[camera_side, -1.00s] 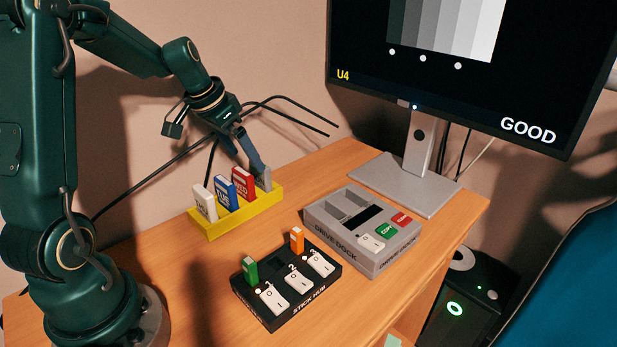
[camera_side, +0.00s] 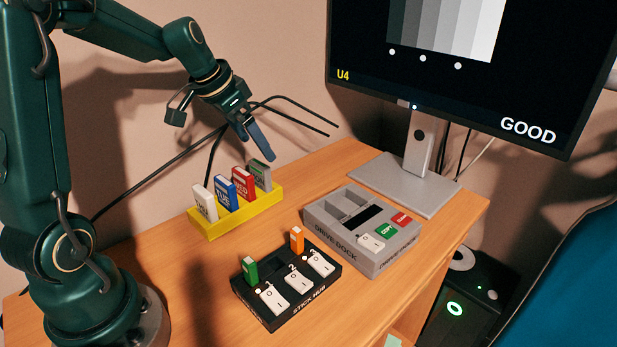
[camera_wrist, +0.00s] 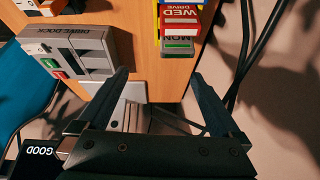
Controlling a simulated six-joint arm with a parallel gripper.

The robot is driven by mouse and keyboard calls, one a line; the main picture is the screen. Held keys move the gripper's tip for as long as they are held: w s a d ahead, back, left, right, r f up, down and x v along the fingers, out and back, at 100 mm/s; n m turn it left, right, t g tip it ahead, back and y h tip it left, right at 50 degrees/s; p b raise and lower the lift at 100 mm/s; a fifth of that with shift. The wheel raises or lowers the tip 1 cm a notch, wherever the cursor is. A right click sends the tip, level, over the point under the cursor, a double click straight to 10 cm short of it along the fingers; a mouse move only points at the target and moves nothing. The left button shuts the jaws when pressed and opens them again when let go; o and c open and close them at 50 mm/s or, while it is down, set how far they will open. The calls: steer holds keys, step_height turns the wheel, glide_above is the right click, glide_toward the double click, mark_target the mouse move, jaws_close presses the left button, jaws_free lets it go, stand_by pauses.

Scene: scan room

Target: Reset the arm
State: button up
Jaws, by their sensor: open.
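My gripper (camera_side: 258,143) is in the air above the back of the desk, up and behind the yellow holder (camera_side: 251,210). It is empty, and the wrist view shows its two fingers (camera_wrist: 162,92) spread apart. The holder carries a white drive (camera_side: 205,203), a blue drive (camera_side: 226,192), a red drive (camera_side: 243,182) and a grey drive (camera_side: 261,174), all standing upright. In the wrist view the grey drive (camera_wrist: 179,46) lies beyond the fingertips, apart from them.
A grey drive dock (camera_side: 340,240) with empty slots sits right of the holder. A black stick hub (camera_side: 268,321) with green and orange sticks and white switches is in front. The monitor (camera_side: 440,75) reads GOOD and stands at the back right. Black cables (camera_side: 290,115) hang behind my gripper.

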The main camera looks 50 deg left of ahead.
steer(key=s+d+r+m+t, duration=0.1)
steer(key=s+d+r, duration=0.2)
steer(key=s+d, duration=0.35)
steer(key=s+d+r+m+t, duration=0.1)
steer(key=s+d+r, duration=0.1)
steer(key=s+d, duration=0.45)
steer(key=s+f+n, duration=0.1)
steer(key=s, duration=0.1)
steer(key=s+d+f+n+g, duration=0.1)
steer(key=s+f, duration=0.1)
steer(key=shift+d+f+n+g, duration=0.2)
steer(key=shift+f+n+g, duration=0.05)
steer(key=shift+n+g, duration=0.05)
